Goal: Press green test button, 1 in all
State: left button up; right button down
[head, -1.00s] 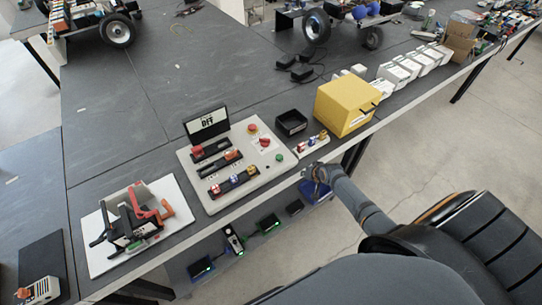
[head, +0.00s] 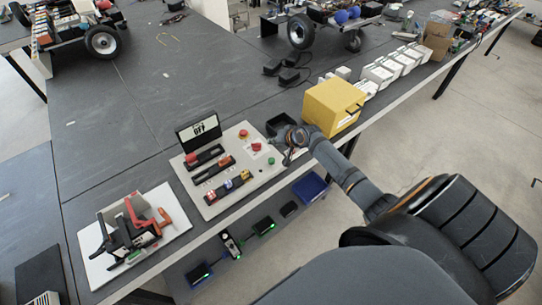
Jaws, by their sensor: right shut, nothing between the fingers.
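The white test board (head: 213,209) lies on the grey table with a small screen (head: 199,131) reading OFF at its back. The small green button (head: 271,161) is near the board's right edge. My right gripper (head: 287,159) is shut and empty, just right of the green button. Its tips appear apart from the button, but their height above the board is hard to judge. My left gripper is out of view.
Red buttons (head: 243,133) and (head: 256,147) sit behind the green one. Slots with red, blue and yellow modules (head: 229,186) fill the board's left. A yellow box (head: 333,108) and a black tray (head: 279,124) stand close behind my right gripper.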

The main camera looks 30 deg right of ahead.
jog(key=b, duration=0.8)
send_over(273, 161)
notch_tip(273, 161, down, 8)
jog(key=shift+w+r, duration=0.1)
jog(key=shift+r, duration=0.05)
jog(key=shift+f, duration=0.55)
dwell(0.3)
jog(key=shift+f, duration=0.4)
jog(key=shift+f+b, duration=0.65)
jog(key=shift+b, duration=0.05)
dwell(0.6)
jog(key=shift+r, duration=0.15)
jog(key=shift+r+p, duration=0.9)
jog(key=shift+p, duration=0.2)
